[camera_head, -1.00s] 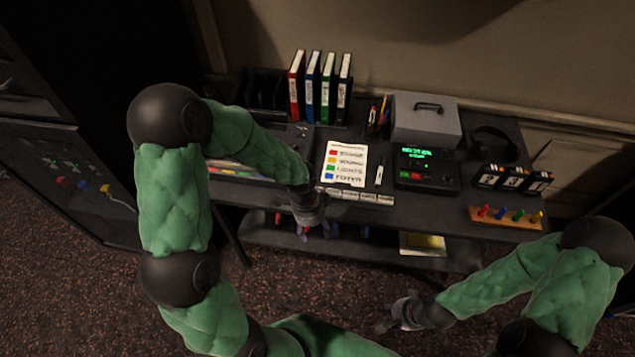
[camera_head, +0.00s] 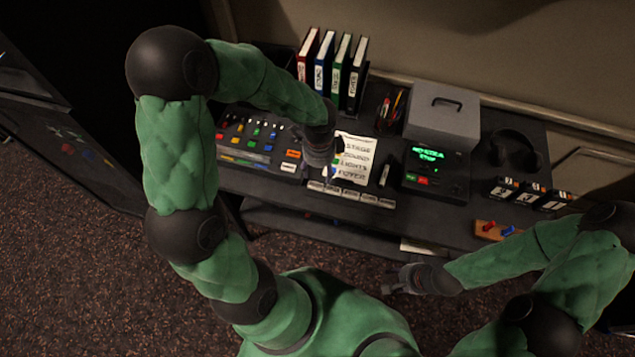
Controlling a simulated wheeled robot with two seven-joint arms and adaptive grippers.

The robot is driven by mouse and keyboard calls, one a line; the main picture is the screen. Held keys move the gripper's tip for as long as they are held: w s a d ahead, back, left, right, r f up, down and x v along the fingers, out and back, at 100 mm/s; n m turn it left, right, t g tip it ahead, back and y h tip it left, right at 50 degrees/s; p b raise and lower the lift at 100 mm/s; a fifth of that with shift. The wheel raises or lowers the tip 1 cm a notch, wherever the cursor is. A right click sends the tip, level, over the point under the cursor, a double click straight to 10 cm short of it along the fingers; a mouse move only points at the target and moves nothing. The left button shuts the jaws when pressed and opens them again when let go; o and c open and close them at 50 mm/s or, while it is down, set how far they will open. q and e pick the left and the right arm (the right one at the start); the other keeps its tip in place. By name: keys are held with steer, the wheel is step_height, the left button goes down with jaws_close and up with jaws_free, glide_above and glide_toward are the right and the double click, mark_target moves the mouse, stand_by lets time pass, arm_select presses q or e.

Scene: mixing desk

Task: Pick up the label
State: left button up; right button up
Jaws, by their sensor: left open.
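A row of several small white labels (camera_head: 350,194) with dark print lies along the front edge of the desk. The print is too small to read. My left gripper (camera_head: 328,172) is open and empty, pointing down just behind the left part of the row. Whether it touches a label cannot be told.
A mixing console (camera_head: 246,140) is left of the labels. Binders (camera_head: 333,68), a pen holder (camera_head: 392,107) and a grey box (camera_head: 442,111) stand behind. Headphones (camera_head: 515,150) lie at right.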

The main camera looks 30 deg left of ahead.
mark_target(316, 187)
arm_select(q)
step_height(316, 187, down, 4)
steer(key=shift+w+r+b, duration=0.1)
steer(key=shift+b, duration=0.45)
steer(key=shift+a+f, duration=0.1)
steer(key=shift+f, duration=0.3)
steer(key=f+b, duration=0.1)
steer(key=f, duration=0.2)
steer(key=f+b, duration=0.1)
steer(key=shift+s+a+f+b, duration=0.2)
steer(key=shift+s+f+b, duration=0.05)
steer(key=shift+s+b, duration=0.1)
steer(key=shift+r, duration=0.1)
steer(key=c, duration=0.9)
steer(key=shift+c, duration=0.2)
